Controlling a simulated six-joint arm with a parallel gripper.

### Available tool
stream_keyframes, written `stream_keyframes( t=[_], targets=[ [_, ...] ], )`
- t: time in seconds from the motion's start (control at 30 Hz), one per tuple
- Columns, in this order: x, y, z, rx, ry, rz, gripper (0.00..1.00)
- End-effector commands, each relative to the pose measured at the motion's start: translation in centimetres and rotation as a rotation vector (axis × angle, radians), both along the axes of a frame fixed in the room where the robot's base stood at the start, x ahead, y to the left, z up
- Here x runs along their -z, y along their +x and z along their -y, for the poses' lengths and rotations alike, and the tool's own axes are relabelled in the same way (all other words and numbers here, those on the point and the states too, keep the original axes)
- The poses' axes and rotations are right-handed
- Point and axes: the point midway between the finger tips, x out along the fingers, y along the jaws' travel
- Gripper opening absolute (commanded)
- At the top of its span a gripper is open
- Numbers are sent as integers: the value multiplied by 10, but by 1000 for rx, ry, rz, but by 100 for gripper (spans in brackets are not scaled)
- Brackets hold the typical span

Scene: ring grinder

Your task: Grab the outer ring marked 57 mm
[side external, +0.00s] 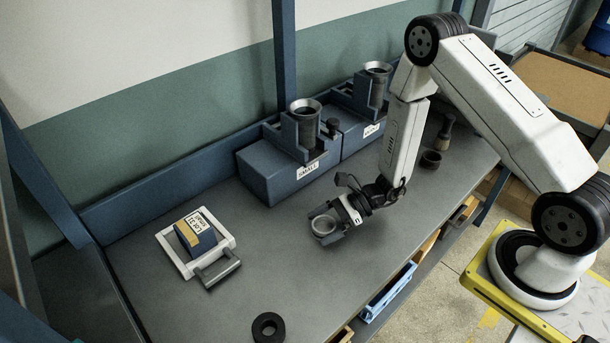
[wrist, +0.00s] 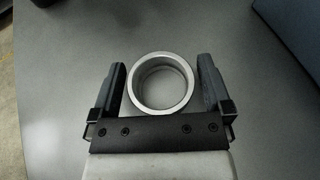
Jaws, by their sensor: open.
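A metal ring (wrist: 134,88) lies between the two fingers of my gripper (wrist: 160,80) in the wrist view. The gripper is open, with a gap between each finger and the ring. In the side view the ring (side external: 322,226) shows at the end of my gripper (side external: 326,228), low at the bench top. No 57 mm marking can be read on it. A dark ring (side external: 268,327) lies flat near the front edge of the bench. Another dark ring or cup (side external: 431,159) stands right of my arm.
Two blue machines with labels and metal funnels, one nearer (side external: 285,170) and one farther (side external: 362,130), stand along the back. A white tray (side external: 226,242) holding a labelled blue and yellow block (side external: 194,236) sits at left. A brush (side external: 446,133) stands at right. The bench middle (side external: 270,270) is clear.

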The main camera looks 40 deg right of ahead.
Motion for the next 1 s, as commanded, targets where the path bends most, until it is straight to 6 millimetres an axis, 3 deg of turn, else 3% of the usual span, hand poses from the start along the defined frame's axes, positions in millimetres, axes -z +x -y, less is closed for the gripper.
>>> stream_keyframes(
  t=[0.23, 0.27, 0.5, 0.53, 1.0],
  targets=[
    [0, 0, 0, 0, 0, 0, 100],
    [0, 0, 0, 0, 0, 0, 94],
    [0, 0, 0, 0, 0, 0, 17],
    [0, 0, 0, 0, 1, 1, 12],
    [-7, 1, 0, -1, 0, 3, 12]
  ],
)
